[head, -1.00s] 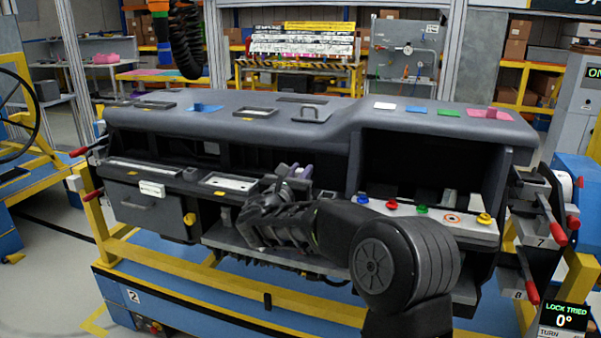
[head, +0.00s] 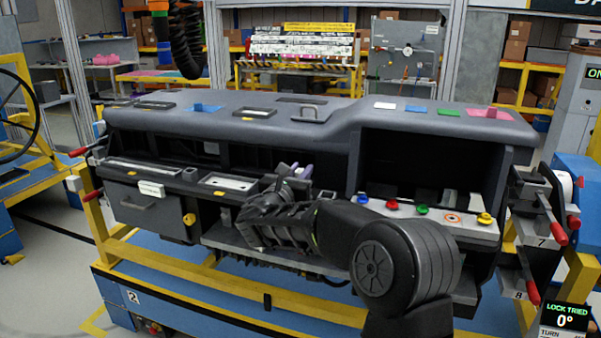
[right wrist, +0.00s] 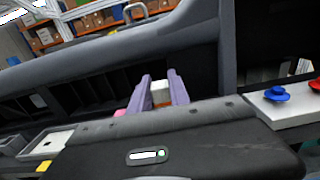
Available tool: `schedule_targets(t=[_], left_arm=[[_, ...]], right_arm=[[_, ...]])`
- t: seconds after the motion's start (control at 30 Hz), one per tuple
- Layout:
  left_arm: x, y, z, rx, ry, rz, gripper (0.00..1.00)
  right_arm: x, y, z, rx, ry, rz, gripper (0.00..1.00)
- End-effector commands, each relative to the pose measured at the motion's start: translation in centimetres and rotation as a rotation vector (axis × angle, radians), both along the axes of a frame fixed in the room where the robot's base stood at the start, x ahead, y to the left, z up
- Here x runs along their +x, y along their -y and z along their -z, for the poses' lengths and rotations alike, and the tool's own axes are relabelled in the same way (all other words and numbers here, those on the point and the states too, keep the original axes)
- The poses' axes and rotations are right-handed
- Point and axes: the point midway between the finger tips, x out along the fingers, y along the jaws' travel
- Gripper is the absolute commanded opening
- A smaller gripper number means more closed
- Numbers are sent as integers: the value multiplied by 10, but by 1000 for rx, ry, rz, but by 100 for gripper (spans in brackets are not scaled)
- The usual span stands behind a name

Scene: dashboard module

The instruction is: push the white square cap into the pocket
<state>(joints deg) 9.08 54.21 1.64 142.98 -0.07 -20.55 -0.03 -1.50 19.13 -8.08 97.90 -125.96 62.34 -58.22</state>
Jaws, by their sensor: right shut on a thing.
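My right gripper (head: 294,172) reaches over the front ledge of the dashboard module (head: 330,127), left of the button panel. In the right wrist view, my right gripper (right wrist: 161,91) has its two purple-grey fingers closed on a small white block, which looks like the white square cap (right wrist: 160,92). The cap is above the dark ledge, in front of the dark opening behind it. In the head view the cap is hidden or too small to make out. I cannot make out the pocket; the ledge beneath the fingers is partly hidden. My left gripper is not in view.
A white panel (head: 470,232) with coloured knobs stands to the right of my gripper. A pale recessed plate (head: 228,183) lies on the ledge to its left. The dashboard's overhanging top is behind and above the fingers. A yellow frame (head: 200,275) runs along the front.

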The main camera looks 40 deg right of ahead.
Motion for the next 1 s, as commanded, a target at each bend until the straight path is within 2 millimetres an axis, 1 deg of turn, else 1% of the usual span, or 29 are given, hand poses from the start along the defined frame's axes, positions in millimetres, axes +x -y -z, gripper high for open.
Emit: schedule_targets(t=[0.67,1.0], left_arm=[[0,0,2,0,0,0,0],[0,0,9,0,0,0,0]], right_arm=[[0,0,0,0,0,0,0],[0,-1,7,0,0,-1,0]])
